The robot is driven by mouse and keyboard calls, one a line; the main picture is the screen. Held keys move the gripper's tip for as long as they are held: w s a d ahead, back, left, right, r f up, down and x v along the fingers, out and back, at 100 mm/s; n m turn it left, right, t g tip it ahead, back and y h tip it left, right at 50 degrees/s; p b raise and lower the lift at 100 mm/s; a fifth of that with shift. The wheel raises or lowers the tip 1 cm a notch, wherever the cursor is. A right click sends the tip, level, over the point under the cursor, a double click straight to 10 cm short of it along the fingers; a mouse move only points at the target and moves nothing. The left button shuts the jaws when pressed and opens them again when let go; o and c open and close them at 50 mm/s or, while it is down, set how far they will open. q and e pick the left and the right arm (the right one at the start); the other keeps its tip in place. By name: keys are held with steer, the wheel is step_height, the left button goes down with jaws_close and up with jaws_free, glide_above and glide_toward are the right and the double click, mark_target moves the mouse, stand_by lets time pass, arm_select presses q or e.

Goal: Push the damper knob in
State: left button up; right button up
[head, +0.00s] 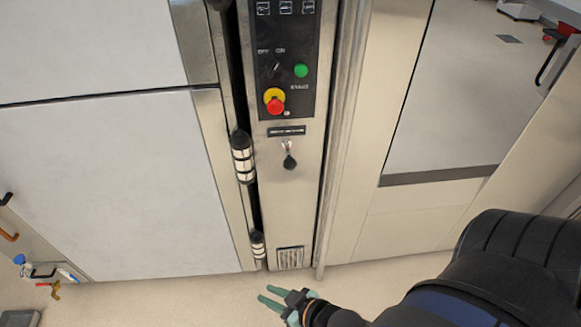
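The damper knob (289,162) is a small black knob on a short metal stem. It sits on the narrow steel panel, under a dark label strip and below the control panel. It stands out from the panel face; how far I cannot tell. My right gripper (264,293) is at the bottom of the head view, well below the knob and apart from it. Its two green fingers point left with a small gap between them, and nothing shows between them. My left gripper is not in view.
The control panel (287,90) above holds a red and yellow emergency stop (274,101) and a green button (301,70). A large pale door (130,190) with black-capped hinges (242,157) is on the left. A vent grille (290,257) is low down. The floor (170,300) in front looks clear.

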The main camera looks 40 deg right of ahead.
steer(key=o, duration=0.3)
steer(key=w+r+t, duration=0.4)
steer(key=w+r, duration=0.1)
steer(key=r, duration=0.1)
steer(key=shift+w, duration=0.35)
steer(key=o, duration=0.3)
steer(key=w+d+r+m+t+h, duration=0.2)
steer(key=w+d+r+t+h, duration=0.1)
steer(key=d+r, duration=0.1)
steer(key=shift+w+d+r+m+b, duration=0.2)
steer(key=shift+w+r+m+b, duration=0.25)
steer(key=shift+r, duration=0.15)
steer(key=shift+o, duration=0.7)
steer(key=w+d+r+m+h, duration=0.1)
steer(key=d+m+h, duration=0.2)
steer(key=d+h, duration=0.2)
steer(key=shift+d+r+h, duration=0.2)
steer(key=shift+d+h, duration=0.1)
steer(key=shift+d, duration=0.2)
steer(key=m+g+h, duration=0.3)
steer(key=h, duration=0.1)
glide_toward(290, 166)
steer(key=b+x, duration=0.1)
steer(key=x, duration=0.8)
steer(key=shift+w+d+r+b, duration=0.1)
steer(key=shift+b, duration=0.25)
jaws_close()
steer(key=shift+t, duration=0.3)
